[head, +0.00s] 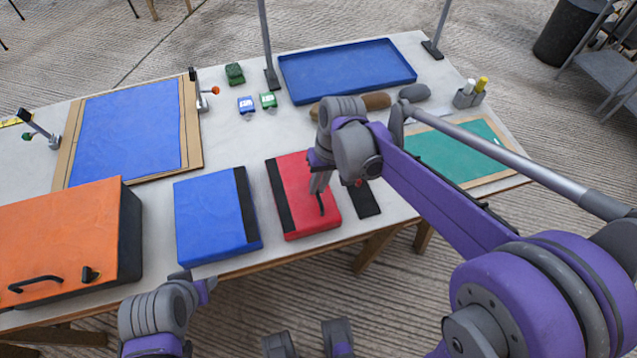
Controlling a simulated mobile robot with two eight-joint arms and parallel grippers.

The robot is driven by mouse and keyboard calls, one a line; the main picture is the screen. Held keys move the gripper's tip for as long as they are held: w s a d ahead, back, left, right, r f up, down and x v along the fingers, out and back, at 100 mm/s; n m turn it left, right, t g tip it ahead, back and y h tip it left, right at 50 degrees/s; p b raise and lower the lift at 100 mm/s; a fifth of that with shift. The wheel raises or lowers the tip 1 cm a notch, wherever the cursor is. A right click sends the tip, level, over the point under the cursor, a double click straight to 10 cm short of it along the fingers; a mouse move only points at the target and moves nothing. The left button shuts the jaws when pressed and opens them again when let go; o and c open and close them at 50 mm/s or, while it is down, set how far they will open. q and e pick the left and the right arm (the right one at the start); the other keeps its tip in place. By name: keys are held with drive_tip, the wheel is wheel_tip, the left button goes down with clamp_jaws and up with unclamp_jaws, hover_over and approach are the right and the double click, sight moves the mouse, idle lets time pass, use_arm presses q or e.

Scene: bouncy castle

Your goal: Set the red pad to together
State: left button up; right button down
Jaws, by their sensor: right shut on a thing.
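The red pad (295,180) lies flat on the table, with a black strip along its left side. The blue pad (207,218) lies to its left, with a black strip along its right side. The two black strips face each other across a narrow gap of bare table. My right gripper (320,190) points down over the right part of the red pad and is shut at a small dark handle on its top; the wrist hides part of the pad. My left gripper (203,284) is low at the table's front edge, below the blue pad, and its fingers are not clear.
An orange box (65,240) with a black handle stands at the left. A black strip (365,199) lies right of the red pad. Behind are a framed blue sheet (128,130), a blue tray (347,70) and small green and blue items. A framed green sheet (455,150) lies at the right.

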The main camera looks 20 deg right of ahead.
sight(298, 203)
drive_tip(key=a, duration=0.5)
drive_tip(key=shift+s+a, duration=0.1)
drive_tip(key=shift+a, duration=0.1)
drive_tip(key=c, duration=0.9)
unclamp_jaws()
drive_tip(key=shift+a, duration=0.15)
wheel_tip(298, 203, up, 11)
drive_tip(key=d+p, duration=0.1)
drive_tip(key=d, duration=0.1)
drive_tip(key=shift+d+f, duration=0.15)
drive_tip(key=shift+d, duration=0.05)
